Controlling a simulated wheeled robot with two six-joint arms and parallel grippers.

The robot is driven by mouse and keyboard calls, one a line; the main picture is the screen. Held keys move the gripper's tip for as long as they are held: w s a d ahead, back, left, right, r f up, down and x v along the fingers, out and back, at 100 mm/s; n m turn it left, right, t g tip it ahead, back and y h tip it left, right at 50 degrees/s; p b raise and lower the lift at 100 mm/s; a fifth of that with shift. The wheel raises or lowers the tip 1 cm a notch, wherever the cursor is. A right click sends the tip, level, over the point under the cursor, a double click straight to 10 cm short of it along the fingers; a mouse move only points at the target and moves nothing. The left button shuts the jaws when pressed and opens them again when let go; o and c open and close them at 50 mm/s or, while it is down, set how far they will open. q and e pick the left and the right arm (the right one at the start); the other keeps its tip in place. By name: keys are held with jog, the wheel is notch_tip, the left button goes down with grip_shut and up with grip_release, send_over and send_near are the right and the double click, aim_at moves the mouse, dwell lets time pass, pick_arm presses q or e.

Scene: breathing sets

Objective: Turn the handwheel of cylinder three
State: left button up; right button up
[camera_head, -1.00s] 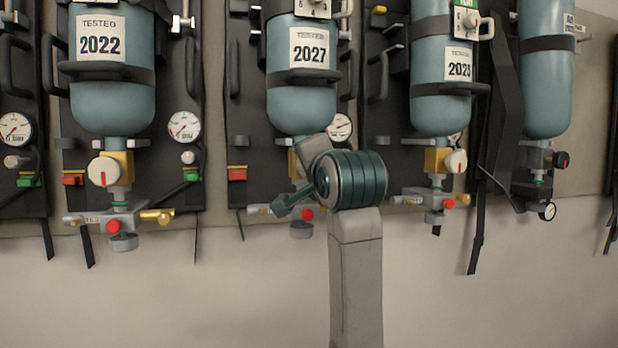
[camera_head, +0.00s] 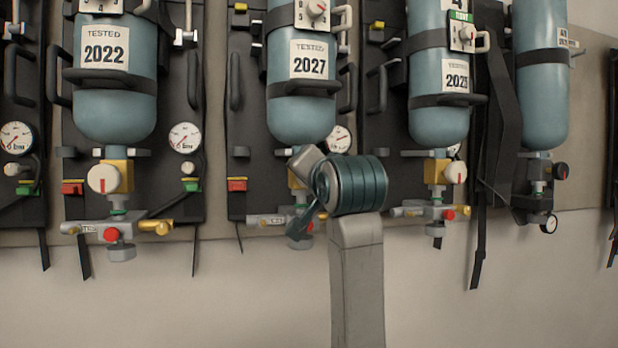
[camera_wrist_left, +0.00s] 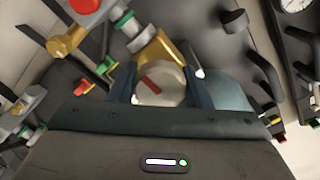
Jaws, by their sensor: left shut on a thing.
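The middle cylinder (camera_head: 300,118), blue with a 2027 label, hangs on a black backplate; its number is out of frame. The cylinder to its right (camera_head: 437,118), labelled 2025, shows a 4 at the top edge. My left gripper (camera_wrist_left: 160,80) is shut on a pale round handwheel (camera_wrist_left: 168,92) with a red mark, one finger on each side. Behind it is a brass valve block (camera_wrist_left: 158,50). In the head view my wrist hides the middle cylinder's handwheel and most of its valve. My right gripper is not in view.
The 2022 cylinder (camera_head: 115,115) hangs at left with its own handwheel (camera_head: 103,178). Another cylinder (camera_head: 540,100) hangs at far right. Gauges, handles, hoses and dangling straps surround the valves. The wall below (camera_head: 200,300) is clear.

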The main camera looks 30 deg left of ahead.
pick_arm(q)
jog(key=o, duration=1)
jog(key=b+v, duration=0.4)
jog(key=v, duration=0.6)
jog(key=shift+s+d, duration=0.25)
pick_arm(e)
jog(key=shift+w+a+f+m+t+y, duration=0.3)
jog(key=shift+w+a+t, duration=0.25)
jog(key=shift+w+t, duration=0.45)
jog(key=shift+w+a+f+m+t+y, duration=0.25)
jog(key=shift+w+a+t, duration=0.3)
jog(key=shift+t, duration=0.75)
